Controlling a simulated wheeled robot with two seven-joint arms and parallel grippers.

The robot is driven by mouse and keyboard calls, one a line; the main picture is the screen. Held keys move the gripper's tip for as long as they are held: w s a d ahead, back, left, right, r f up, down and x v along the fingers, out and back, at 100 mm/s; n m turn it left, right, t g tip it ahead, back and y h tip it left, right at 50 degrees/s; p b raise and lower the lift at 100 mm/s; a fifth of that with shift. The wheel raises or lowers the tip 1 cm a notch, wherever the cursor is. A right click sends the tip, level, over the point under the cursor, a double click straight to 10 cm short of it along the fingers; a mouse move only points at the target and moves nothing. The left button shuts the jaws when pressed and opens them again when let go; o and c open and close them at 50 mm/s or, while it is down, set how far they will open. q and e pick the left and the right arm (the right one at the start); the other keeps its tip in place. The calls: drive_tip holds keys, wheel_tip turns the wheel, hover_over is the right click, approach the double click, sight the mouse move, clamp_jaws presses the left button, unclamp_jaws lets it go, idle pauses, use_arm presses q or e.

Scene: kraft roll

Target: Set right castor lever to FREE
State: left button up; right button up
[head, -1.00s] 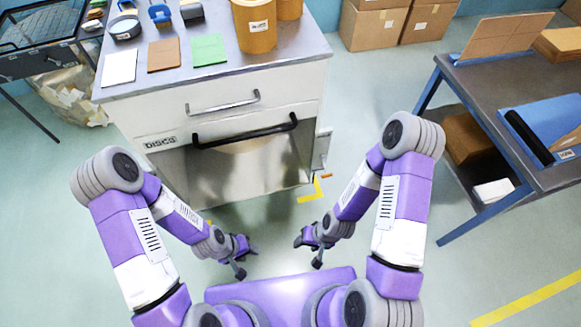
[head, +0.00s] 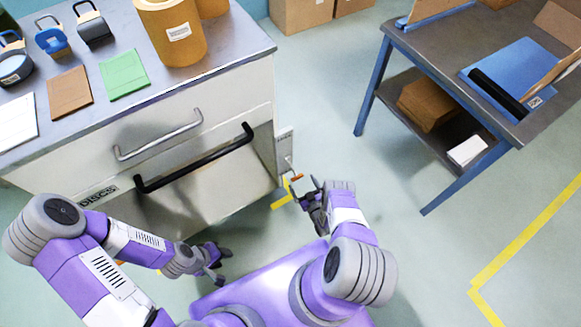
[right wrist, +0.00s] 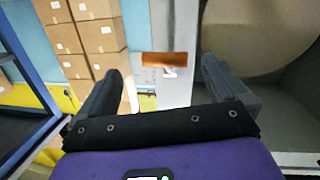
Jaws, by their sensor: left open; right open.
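The right castor lever, a small orange tab (head: 296,178), sits low at the right front corner of the white cabinet (head: 225,105), below a pale plate (head: 285,150). In the right wrist view the orange lever (right wrist: 165,59) lies roughly level, seen between and beyond the fingertips. My right gripper (head: 312,189) is open and empty, just right of the lever; I see no contact. Its open fingers (right wrist: 162,78) also show in the right wrist view. My left gripper (head: 222,264) is open and empty, low in front of the cabinet. The FREE marking is not readable.
The cabinet's black handle (head: 195,160) and a metal handle (head: 158,140) jut out at the front. A blue-legged table (head: 400,75) stands at right. Floor between it and the cabinet is clear, with yellow tape (head: 525,235). Cartons (right wrist: 85,40) stand beyond.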

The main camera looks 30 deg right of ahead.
sight(297, 177)
drive_tip(key=shift+n+t+y, duration=0.3)
drive_tip(key=shift+t, duration=0.3)
drive_tip(key=w, duration=0.2)
drive_tip(key=w+b, duration=0.1)
drive_tip(key=w, duration=0.1)
drive_tip(key=w+b, duration=0.1)
drive_tip(key=w, duration=0.1)
drive_tip(key=shift+w+a+f, duration=0.1)
drive_tip(key=shift+w+a, duration=0.1)
drive_tip(key=shift+a, duration=0.05)
use_arm(q)
drive_tip(key=shift+w+f, duration=0.25)
drive_tip(key=shift+f, duration=0.4)
drive_tip(key=shift+w+f, duration=0.25)
drive_tip(key=shift+f, duration=0.4)
use_arm(e)
drive_tip(key=shift+w, duration=0.55)
